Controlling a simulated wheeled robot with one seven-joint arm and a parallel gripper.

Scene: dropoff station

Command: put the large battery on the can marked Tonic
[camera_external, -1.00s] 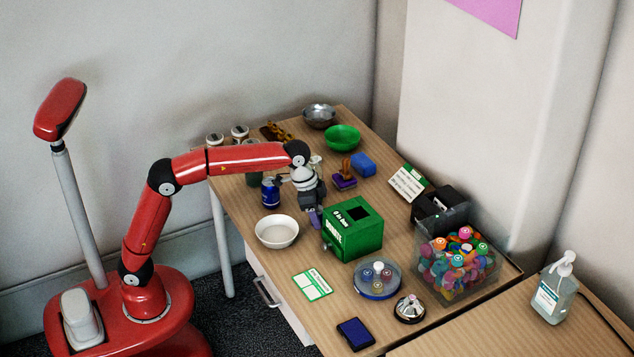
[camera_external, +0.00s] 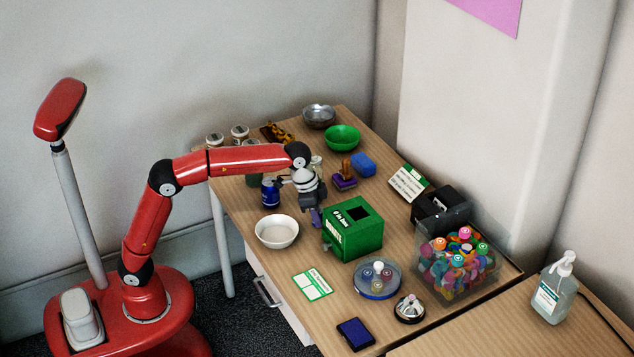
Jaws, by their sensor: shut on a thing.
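My gripper (camera_external: 315,209) is shut on a small purple thing (camera_external: 316,218), probably the large battery, and holds it pointing down beside the green box. The gripper hides most of it, and it is too small to identify surely. A blue can (camera_external: 270,193) stands upright on the table, left of my gripper. A grey-green can (camera_external: 253,179) stands behind it, partly hidden by my arm. I cannot read either label, so I cannot tell which can is marked Tonic.
A white bowl (camera_external: 277,232) stands front left of my gripper, and a green box (camera_external: 353,229) close on its right. A purple-based stamp (camera_external: 344,178) and a blue block (camera_external: 363,164) lie behind. Several jars (camera_external: 239,133) stand at the far left edge.

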